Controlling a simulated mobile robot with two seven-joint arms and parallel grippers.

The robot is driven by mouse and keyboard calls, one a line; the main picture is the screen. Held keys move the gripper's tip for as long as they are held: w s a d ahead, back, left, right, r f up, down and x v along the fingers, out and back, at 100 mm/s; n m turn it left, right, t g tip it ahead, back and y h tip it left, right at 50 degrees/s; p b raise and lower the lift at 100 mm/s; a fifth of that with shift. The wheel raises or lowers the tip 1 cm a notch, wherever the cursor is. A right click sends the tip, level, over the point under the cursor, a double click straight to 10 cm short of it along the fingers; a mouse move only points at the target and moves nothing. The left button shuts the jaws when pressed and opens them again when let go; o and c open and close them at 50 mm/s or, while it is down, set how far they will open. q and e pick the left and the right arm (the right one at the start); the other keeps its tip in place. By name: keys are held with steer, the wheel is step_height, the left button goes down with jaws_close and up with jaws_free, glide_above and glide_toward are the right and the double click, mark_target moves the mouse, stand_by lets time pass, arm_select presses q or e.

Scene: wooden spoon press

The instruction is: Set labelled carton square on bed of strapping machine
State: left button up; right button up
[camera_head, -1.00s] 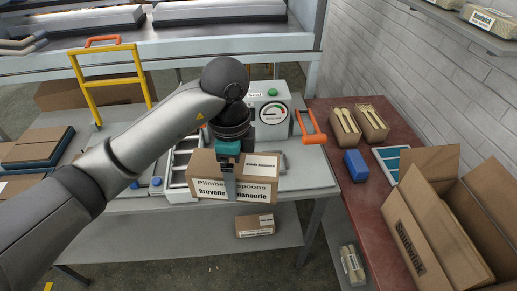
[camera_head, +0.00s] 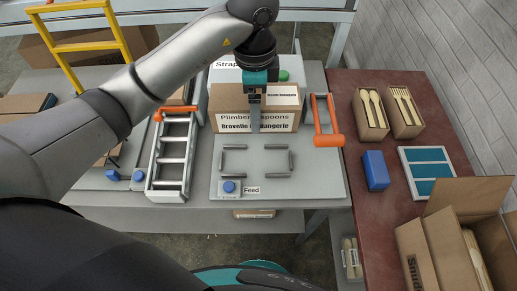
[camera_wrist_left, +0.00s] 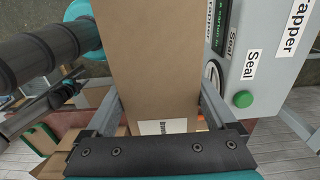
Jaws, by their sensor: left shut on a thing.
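The labelled carton (camera_head: 229,97) is brown, with white labels reading "Plimber Spoons" and "Brovelle". My left gripper (camera_head: 256,112) is shut on it, one finger down its front face. In the left wrist view the carton (camera_wrist_left: 150,60) lies between both fingers (camera_wrist_left: 160,125). The carton is at the back of the strapping machine's grey bed (camera_head: 325,185), behind the square of dark guide bars (camera_head: 255,147). I cannot tell whether it touches the bed. The strapping machine (camera_head: 225,74) is mostly hidden behind carton and arm; it also shows in the left wrist view (camera_wrist_left: 262,75). My right gripper is not in view.
A roller rack (camera_head: 172,160) stands left. The red bench (camera_head: 350,90) holds cutlery boxes, a blue block (camera_head: 376,170) and an open carton (camera_head: 425,250).

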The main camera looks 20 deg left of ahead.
arm_select(q)
steer(key=f+b, duration=0.2)
steer(key=f, duration=1.3)
steer(key=shift+s, duration=0.2)
steer(key=shift+f+b, duration=0.65)
steer(key=shift+f, duration=1.3)
steer(key=shift+f, duration=0.15)
steer(key=o, duration=1.4)
step_height(320, 180, up, 12)
steer(key=p, duration=0.2)
steer(key=shift+r, duration=0.2)
